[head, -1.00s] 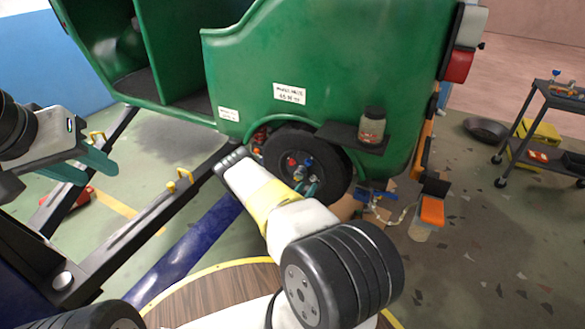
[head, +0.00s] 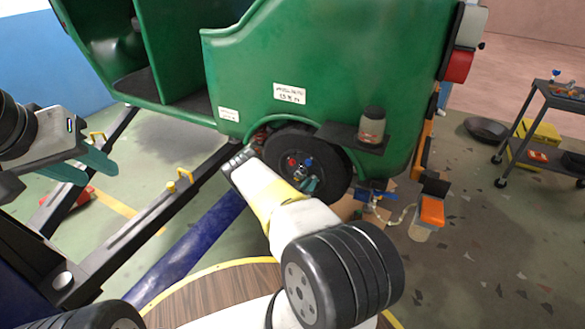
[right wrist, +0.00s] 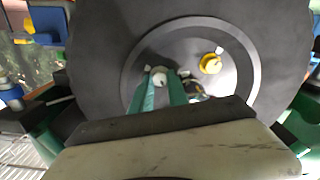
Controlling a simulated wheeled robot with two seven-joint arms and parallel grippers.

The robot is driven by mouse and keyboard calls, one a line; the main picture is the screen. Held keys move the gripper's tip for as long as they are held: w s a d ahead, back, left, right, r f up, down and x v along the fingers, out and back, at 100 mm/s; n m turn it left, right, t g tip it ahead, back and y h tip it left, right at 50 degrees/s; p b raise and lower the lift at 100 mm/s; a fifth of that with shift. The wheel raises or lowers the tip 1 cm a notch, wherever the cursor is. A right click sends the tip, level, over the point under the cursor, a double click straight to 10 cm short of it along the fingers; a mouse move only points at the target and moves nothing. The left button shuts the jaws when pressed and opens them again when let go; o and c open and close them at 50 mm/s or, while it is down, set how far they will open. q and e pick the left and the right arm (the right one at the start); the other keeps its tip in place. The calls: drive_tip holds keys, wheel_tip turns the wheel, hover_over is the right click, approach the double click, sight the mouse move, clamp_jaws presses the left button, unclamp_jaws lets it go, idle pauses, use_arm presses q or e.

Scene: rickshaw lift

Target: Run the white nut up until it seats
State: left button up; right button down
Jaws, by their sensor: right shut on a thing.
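The white nut (right wrist: 158,77) is at the wheel hub in the right wrist view, between the teal fingertips of my right gripper (right wrist: 161,84). My right gripper is shut on it; its fingers also show at the hub in the head view (head: 309,184). How far the nut stands off the hub is hard to tell. The wheel (head: 336,171) is black, on the green rickshaw (head: 340,60). A red nut (head: 292,161) and a blue nut (head: 309,161) show on its hub in the head view. A yellow nut (right wrist: 210,64) shows in the wrist view. My left gripper (head: 90,170) is open and empty, far left.
A shelf holding a jar (head: 372,125) juts out above the wheel's right side. A container with an orange top (head: 431,211) stands on the floor to the right. A dark lift arm (head: 150,222) with yellow handles runs at left. A cart (head: 545,130) stands far right.

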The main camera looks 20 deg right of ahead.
drive_tip(key=shift+m, duration=0.3)
drive_tip(key=m, duration=2.2)
drive_tip(key=shift+a+f, duration=0.1)
drive_tip(key=shift+f, duration=0.05)
idle(0.5)
drive_tip(key=c, duration=1.4)
unclamp_jaws()
drive_tip(key=shift+c, duration=0.2)
drive_tip(key=shift+o, duration=0.8)
